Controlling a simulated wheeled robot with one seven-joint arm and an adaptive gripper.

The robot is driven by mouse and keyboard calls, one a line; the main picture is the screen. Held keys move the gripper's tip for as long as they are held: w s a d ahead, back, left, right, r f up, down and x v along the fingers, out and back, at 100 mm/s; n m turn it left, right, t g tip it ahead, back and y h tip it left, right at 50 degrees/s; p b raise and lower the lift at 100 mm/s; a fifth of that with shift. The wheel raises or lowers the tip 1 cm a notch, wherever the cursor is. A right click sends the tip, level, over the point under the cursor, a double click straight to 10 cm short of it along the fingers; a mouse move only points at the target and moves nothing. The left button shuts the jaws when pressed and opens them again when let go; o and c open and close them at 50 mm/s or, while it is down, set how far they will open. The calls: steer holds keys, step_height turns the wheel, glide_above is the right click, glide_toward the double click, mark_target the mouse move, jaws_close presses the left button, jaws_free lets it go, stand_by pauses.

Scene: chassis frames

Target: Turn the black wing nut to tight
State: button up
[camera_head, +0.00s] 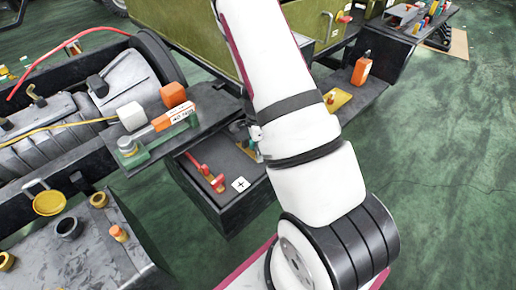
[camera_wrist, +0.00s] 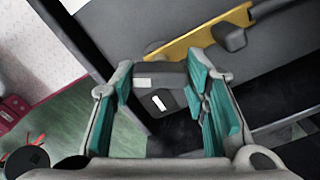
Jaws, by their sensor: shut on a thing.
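In the wrist view my gripper (camera_wrist: 158,72) has its teal-padded fingers on either side of a black piece (camera_wrist: 160,74) with a white mark, which I take to be the black wing nut. The fingers are closed on it. Just below it is a dark block with another white mark (camera_wrist: 158,103). The nut's stud and seat are hidden, so I cannot tell how tight it sits. In the head view my arm covers the wing nut and most of the gripper.
A yellow bar (camera_wrist: 185,40) with a black knob (camera_wrist: 231,38) lies just beyond the fingers. In the head view, an orange bottle (camera_head: 361,68) stands on a dark shelf at right. A black battery box (camera_head: 225,200) with red clamps is left of my arm. Green floor is open at right.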

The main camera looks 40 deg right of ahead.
steer(key=m+p, duration=0.1)
steer(key=m, duration=0.4)
steer(key=shift+m, duration=0.3)
steer(key=shift+m+p, duration=0.3)
steer(key=shift+m, duration=1.8)
steer(key=o, duration=1.1)
steer(key=shift+o, duration=0.2)
steer(key=shift+r, duration=0.15)
step_height(320, 180, up, 12)
